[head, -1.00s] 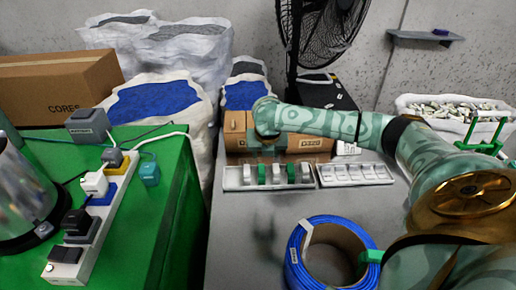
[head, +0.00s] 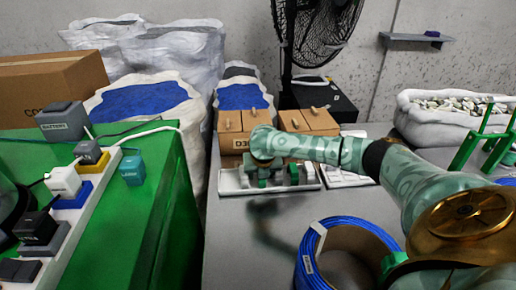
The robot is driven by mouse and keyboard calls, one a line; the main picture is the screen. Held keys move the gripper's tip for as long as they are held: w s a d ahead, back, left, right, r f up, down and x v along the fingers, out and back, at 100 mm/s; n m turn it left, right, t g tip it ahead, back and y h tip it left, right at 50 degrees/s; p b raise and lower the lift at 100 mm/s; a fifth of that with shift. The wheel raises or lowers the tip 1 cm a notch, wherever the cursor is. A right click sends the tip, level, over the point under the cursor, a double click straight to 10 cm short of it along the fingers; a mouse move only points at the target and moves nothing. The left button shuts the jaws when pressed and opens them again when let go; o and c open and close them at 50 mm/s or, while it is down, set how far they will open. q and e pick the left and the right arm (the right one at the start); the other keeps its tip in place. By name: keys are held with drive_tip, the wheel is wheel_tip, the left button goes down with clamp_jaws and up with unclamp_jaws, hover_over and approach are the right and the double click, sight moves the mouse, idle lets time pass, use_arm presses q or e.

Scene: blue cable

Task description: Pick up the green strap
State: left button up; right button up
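A white slotted tray (head: 230,181) stands on the grey table, with green straps (head: 278,178) in it beside pale pieces. My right gripper (head: 264,178) reaches in from the right and points down at the tray, among the straps. Its wrist and fingers hide part of the tray. Its fingers are too small and too close in colour to the straps to show whether they are open or hold one. A blue cable coil (head: 312,257) lies at the front, with a green piece (head: 393,262) at its right side. My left gripper is out of view.
Wooden drawer boxes (head: 243,125) stand just behind the tray. A second white tray (head: 345,178) is partly hidden behind my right arm. A green table (head: 165,215) with a loaded power strip (head: 88,205) is at left. Grey table left of the coil is clear.

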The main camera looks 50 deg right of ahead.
drive_tip(key=shift+r, duration=0.15)
drive_tip(key=c, duration=1)
